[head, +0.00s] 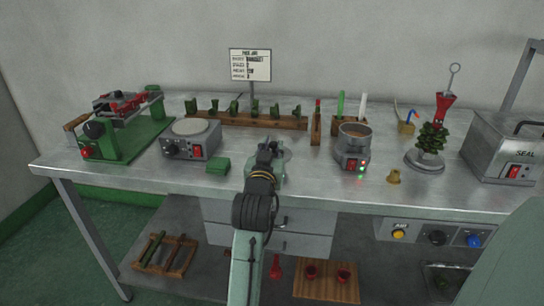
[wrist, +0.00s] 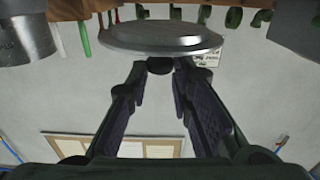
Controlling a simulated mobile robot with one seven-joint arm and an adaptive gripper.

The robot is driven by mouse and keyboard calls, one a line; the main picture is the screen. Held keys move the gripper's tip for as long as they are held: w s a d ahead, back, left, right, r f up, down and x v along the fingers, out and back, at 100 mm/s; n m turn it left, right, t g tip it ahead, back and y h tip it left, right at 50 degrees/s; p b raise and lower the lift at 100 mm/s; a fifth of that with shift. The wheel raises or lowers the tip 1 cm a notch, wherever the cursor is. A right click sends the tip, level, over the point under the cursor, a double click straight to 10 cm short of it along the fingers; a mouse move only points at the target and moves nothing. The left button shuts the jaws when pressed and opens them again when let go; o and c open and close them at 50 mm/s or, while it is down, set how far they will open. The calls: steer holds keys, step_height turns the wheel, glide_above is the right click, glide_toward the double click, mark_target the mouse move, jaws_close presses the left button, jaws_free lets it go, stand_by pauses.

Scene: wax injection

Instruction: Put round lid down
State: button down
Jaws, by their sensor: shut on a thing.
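The round lid (wrist: 160,36) is a grey metal disc with a small dark knob. In the wrist view my gripper (wrist: 160,68) is shut on the knob, with the disc beyond the fingertips. In the head view my gripper (head: 268,153) is over the middle of the bench, and part of the lid (head: 284,154) shows behind it. The arm hides the rest of the lid, and I cannot tell its exact height above the bench. The wax pot (head: 352,146) stands to the right, open, with brown content showing.
A green block (head: 219,166) lies close left of my gripper, near a hot plate (head: 190,139). A wooden rack (head: 247,119) with green pieces stands behind. A small brass piece (head: 393,177) and a green tree (head: 430,140) stand right. Bare metal bench (head: 325,186) lies between gripper and pot.

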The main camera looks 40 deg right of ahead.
steer(key=shift+f+p, duration=0.4)
steer(key=shift+f, duration=1.35)
steer(key=shift+f, duration=0.2)
steer(key=c, duration=1.4)
jaws_free()
steer(key=shift+c, duration=0.2)
steer(key=shift+r, duration=0.3)
steer(key=shift+s+a+f, duration=0.15)
steer(key=shift+a, duration=0.1)
steer(key=b+v, duration=0.2)
steer(key=v, duration=0.9)
steer(key=shift+s+b, duration=0.15)
steer(key=shift+b, duration=0.2)
